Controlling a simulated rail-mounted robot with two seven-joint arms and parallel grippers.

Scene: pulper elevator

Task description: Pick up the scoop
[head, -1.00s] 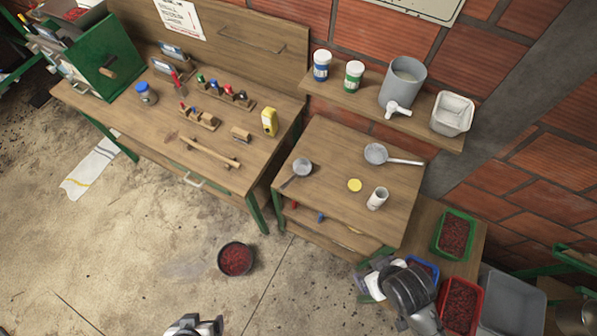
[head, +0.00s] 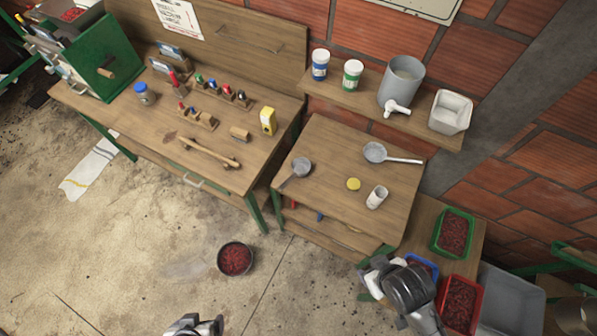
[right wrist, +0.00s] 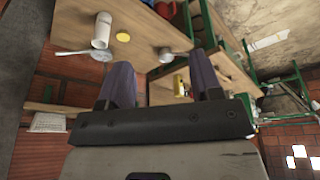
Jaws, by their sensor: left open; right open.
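Two round-bowled, long-handled utensils lie on the small wooden table. One grey scoop-like utensil (head: 302,167) lies near its left edge, handle pointing toward the front left. The other (head: 375,152) lies near the back, its pale handle pointing right. I cannot tell for sure which is the scoop. Both show in the right wrist view, the first (right wrist: 166,55) beyond my fingers, the second (right wrist: 75,53) at left. My left gripper (head: 195,322) is open and empty at the bottom edge, over the floor. My right gripper (right wrist: 160,82) is open and empty, in front of the table's right corner.
A yellow lid (head: 353,184) and a white cup (head: 377,197) are on the small table (head: 330,220). A shelf (head: 430,128) with containers is behind it. Bins of red fruit (head: 461,303) stand at right. A bowl of red fruit (head: 235,259) is on the floor.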

